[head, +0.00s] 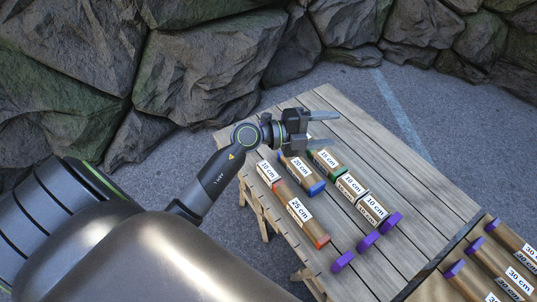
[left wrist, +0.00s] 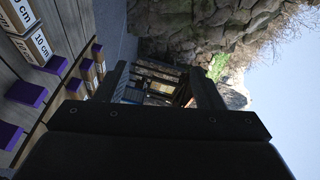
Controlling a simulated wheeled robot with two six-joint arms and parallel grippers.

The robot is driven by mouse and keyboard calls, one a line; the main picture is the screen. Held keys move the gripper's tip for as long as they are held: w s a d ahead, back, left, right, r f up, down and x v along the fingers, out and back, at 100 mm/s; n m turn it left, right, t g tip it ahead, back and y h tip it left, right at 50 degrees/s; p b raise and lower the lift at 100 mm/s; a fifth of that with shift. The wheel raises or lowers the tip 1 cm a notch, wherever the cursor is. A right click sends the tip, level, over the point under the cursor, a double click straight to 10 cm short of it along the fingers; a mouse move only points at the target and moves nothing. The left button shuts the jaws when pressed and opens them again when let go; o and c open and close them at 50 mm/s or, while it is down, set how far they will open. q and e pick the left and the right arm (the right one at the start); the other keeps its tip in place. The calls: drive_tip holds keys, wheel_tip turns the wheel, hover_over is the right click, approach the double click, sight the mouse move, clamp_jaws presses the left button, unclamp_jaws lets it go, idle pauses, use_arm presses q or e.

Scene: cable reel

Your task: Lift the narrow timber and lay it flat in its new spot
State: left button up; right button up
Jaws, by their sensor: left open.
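Several labelled timbers lie flat on the plank table (head: 421,205). One marked 25 cm (head: 308,222) has red ends, one marked 20 cm (head: 311,179) has blue ends, and one marked 15 cm (head: 333,166) has green ends. I cannot tell which piece is the narrow timber. My left gripper (head: 325,129) is open and empty over the far part of the table, beyond the 20 cm and 15 cm timbers. In the left wrist view its fingers (left wrist: 160,88) are spread with nothing between them. My right gripper is not in view.
Several 30 cm timbers with purple ends (head: 511,243) lie at the lower right, past a dark seam. The table's right-hand planks are clear. Rocks (head: 210,62) rise behind the paved ground.

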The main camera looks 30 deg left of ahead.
use_arm(q)
wheel_tip(320, 180, down, 6)
drive_tip(key=w+a+m+g+y, duration=0.1)
drive_tip(key=g+y, duration=0.2)
drive_tip(key=g, duration=0.1)
drive_tip(key=n+g+y, duration=0.3)
drive_tip(key=g+y, duration=0.5)
drive_tip(key=y, duration=0.1)
hover_over(269, 170)
wheel_tip(269, 170, down, 6)
drive_tip(key=f+b, duration=0.6)
drive_tip(key=b, duration=0.1)
drive_tip(key=shift+s+f, duration=0.1)
drive_tip(key=shift+s, duration=0.3)
wheel_tip(269, 170, down, 4)
drive_tip(key=b, duration=0.3)
drive_tip(key=shift+b, duration=0.4)
drive_tip(key=shift+f+b, duration=0.6)
drive_tip(key=shift+f, duration=0.15)
drive_tip(key=f, duration=0.5)
drive_tip(key=shift+w, duration=0.35)
drive_tip(key=shift+c, duration=0.3)
